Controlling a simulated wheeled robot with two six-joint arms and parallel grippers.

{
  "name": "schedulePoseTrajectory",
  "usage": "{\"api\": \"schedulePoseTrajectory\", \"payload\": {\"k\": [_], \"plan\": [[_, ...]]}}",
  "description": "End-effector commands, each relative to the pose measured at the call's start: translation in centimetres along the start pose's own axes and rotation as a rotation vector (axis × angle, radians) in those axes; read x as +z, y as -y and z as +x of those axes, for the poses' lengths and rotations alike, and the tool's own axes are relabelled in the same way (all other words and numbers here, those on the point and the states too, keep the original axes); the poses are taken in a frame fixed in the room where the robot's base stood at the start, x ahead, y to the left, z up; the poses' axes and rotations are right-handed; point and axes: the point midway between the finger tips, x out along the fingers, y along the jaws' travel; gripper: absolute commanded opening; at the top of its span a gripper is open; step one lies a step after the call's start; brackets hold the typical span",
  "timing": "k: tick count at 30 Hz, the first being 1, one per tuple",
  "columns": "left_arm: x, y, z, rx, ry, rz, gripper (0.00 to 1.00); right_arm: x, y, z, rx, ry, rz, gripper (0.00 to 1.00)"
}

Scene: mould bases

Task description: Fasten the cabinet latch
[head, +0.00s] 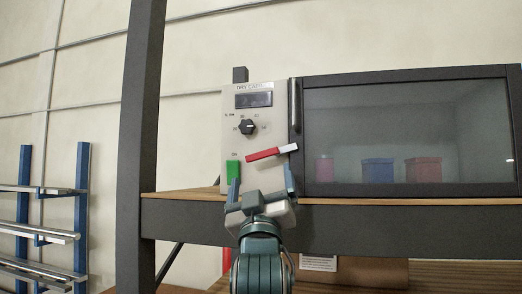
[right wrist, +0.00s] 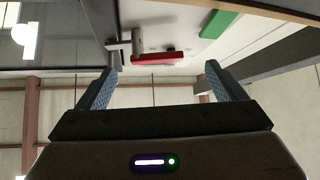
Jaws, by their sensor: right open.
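The dry cabinet's control panel (head: 230,120) is pale, left of its dark-framed glass door (head: 400,135), which looks closed. The latch (head: 263,155) is a red bar with a pale right end, tilted slightly up to the right, that end near the door frame. It also shows in the right wrist view (right wrist: 157,58), beside a grey pivot piece (right wrist: 130,42). My right gripper (head: 261,183) is open and empty, just below the latch in the head view. In the right wrist view its fingers (right wrist: 160,70) are spread either side of the red bar, apart from it. My left gripper is not in view.
A green block (head: 233,170) sits on the panel left of the latch; a black knob (head: 247,127) is above. The door's vertical handle (head: 295,105) is at its left edge. A dark post (head: 138,150) stands left, and the shelf edge (head: 180,197) runs below the cabinet.

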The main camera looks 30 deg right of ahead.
Motion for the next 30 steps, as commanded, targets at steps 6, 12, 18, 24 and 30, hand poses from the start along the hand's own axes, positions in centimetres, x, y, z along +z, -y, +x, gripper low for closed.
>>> {"api": "schedulePoseTrajectory", "payload": {"k": [6,12,18,24,30], "plan": [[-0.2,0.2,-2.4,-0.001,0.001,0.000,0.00,-0.4,-0.2,3.6,0.000,0.001,-0.006,0.90],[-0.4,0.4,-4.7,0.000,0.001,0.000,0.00,-0.3,-0.1,7.5,0.000,0.001,-0.005,0.90],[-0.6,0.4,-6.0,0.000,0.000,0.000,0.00,-0.2,-0.1,9.9,-0.001,0.001,-0.002,0.90],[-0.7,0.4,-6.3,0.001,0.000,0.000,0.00,0.0,0.1,10.6,-0.001,0.000,-0.001,0.90],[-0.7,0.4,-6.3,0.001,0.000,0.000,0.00,0.1,0.1,10.5,-0.001,0.000,0.000,0.90]]}}
